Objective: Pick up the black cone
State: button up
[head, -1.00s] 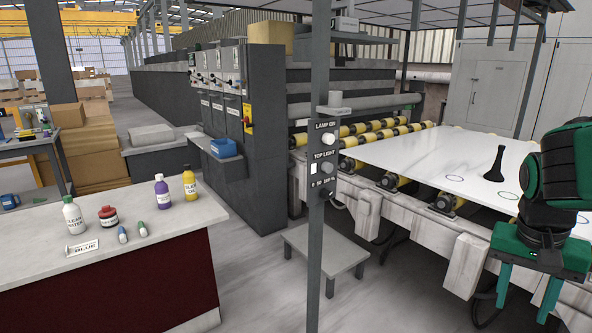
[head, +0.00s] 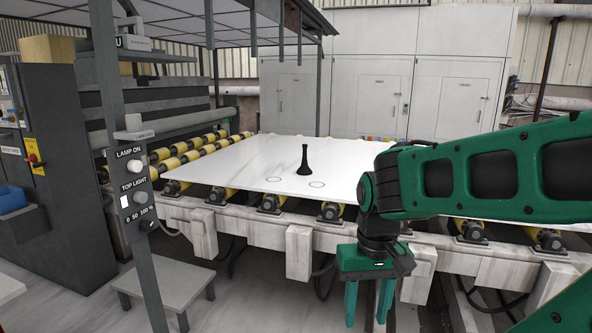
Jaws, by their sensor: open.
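The black cone (head: 304,161) stands upright on the white stone slab (head: 240,165), near the slab's middle right. It is slim, with a wider base. My gripper (head: 367,318) hangs in front of the slab's near edge, to the right of the cone and lower in the picture. Its two green fingers point down, apart and empty. My arm covers the right part of the slab. The fingertips are clear of the cone.
The slab lies on yellow rollers (head: 328,211) in a pale frame with posts. A grey post (head: 124,150) with lamp switches stands at the left, beside a low grey stool (head: 165,280). White cabinets stand behind.

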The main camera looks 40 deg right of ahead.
aim_at(305, 169)
jog(key=z, duration=0.2)
jog(key=i, duration=1.55)
jog(key=z, duration=0.65)
jog(key=i, duration=1.3)
jog(key=z, duration=0.45)
jog(key=i, duration=0.4)
jog(key=z, duration=0.1)
